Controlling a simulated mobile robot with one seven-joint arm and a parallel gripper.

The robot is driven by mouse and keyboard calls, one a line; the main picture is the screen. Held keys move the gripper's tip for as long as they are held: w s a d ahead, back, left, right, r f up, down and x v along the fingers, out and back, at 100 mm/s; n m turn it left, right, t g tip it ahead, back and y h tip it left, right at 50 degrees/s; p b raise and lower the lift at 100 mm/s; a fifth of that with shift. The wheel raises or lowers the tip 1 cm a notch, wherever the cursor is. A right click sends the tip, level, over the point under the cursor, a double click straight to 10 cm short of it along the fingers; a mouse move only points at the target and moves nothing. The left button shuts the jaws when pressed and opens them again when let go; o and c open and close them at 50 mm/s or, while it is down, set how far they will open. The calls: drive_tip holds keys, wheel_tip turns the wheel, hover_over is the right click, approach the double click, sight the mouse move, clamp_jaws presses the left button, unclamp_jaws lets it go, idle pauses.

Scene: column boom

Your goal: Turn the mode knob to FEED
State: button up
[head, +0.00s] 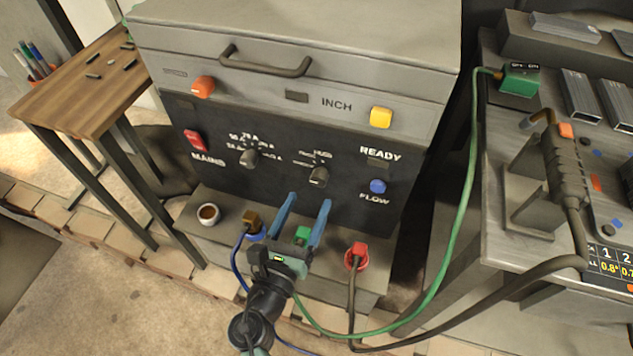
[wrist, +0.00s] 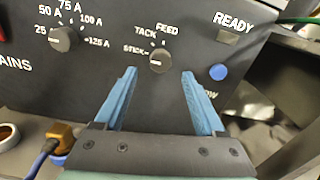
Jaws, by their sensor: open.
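The mode knob (head: 319,176) is a small grey knob on the dark front panel of the machine, right of the amperage knob. In the wrist view the mode knob (wrist: 159,61) has STICK, TACK and FEED printed around its left and upper side. Its pale mark lies on its left side, toward STICK. FEED (wrist: 167,28) is printed above it. My gripper (head: 308,200) is open, with two blue fingers pointing at the panel. In the wrist view the knob shows between and just beyond the fingertips, with nothing held.
The amperage knob (wrist: 63,39) and red MAINS switch (head: 194,140) are to the left. The blue FLOW button (head: 378,186) is to the right. Below, a ledge (head: 215,238) carries a cup (head: 208,214) and cable plugs, including a red one (head: 357,257).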

sight(317, 183)
drive_tip(key=x, duration=0.6)
drive_tip(key=shift+b, duration=0.3)
clamp_jaws()
